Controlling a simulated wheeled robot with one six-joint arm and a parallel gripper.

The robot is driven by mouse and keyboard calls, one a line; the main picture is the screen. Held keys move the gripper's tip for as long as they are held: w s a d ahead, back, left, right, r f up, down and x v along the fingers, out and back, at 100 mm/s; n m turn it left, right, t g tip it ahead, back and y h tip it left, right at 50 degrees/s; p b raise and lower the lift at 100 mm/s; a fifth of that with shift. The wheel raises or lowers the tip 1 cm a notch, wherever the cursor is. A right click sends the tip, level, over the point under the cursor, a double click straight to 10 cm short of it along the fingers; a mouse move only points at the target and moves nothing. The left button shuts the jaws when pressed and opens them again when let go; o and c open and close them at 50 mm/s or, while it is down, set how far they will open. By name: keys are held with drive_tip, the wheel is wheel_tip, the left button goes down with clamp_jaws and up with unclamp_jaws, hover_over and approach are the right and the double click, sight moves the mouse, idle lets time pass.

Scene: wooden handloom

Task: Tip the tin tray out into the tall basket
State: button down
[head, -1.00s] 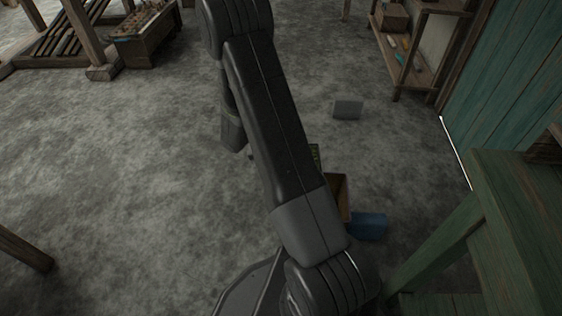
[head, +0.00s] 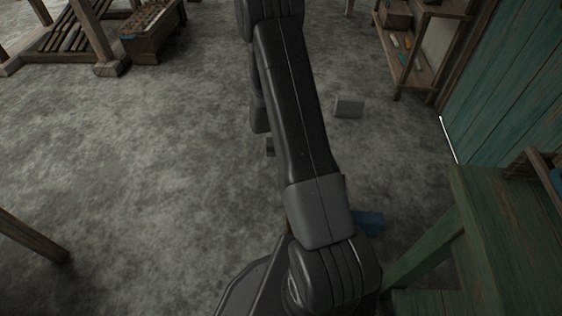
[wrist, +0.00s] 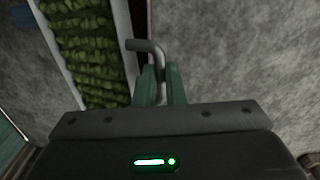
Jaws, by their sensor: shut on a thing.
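In the wrist view my gripper (wrist: 163,88), with green fingers, is shut on a grey bent metal handle (wrist: 152,46). The handle's far end reaches the side of a narrow tray (wrist: 131,60) with pale metal edges, which I take as the tin tray. Rows of bumpy green pieces (wrist: 92,45) lie in the tray. In the head view my arm hides the gripper and tray. I cannot make out the tall basket for certain in either view.
A blue object (head: 371,222) shows partly behind my arm, close to a green bench (head: 480,215). A grey block (head: 348,106) lies on the floor. A shelf (head: 420,78) stands by the teal wall at the right. The floor left of my arm is largely clear.

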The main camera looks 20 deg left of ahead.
drive_tip(key=d+r+y+b, duration=0.1)
drive_tip(key=y+b, duration=0.1)
drive_tip(key=b, duration=0.1)
drive_tip(key=w+d+r+g+y+b, duration=0.1)
drive_tip(key=d+r+y+b, duration=0.1)
drive_tip(key=b, duration=0.2)
drive_tip(key=shift+w+g, duration=0.1)
drive_tip(key=shift+g, duration=0.2)
drive_tip(key=shift+w+d+r+g+y+b, duration=0.2)
drive_tip(key=shift+d+r+y+b, duration=0.05)
drive_tip(key=shift+d+y+b, duration=0.3)
drive_tip(key=shift+w+d+r+g+y+b, duration=0.2)
drive_tip(key=shift+d+y+b, duration=0.3)
drive_tip(key=shift+y, duration=0.15)
drive_tip(key=w+d+f+g+y+b, duration=0.1)
drive_tip(key=w+d+g+y+b, duration=0.1)
drive_tip(key=d+y, duration=0.3)
drive_tip(key=w+d+f+g+y+b, duration=0.2)
drive_tip(key=d+y+b, duration=0.1)
drive_tip(key=d, duration=0.4)
drive_tip(key=shift+w+d+f+y+b, duration=0.15)
drive_tip(key=shift+w+d+y+b, duration=0.25)
drive_tip(key=shift+y, duration=0.5)
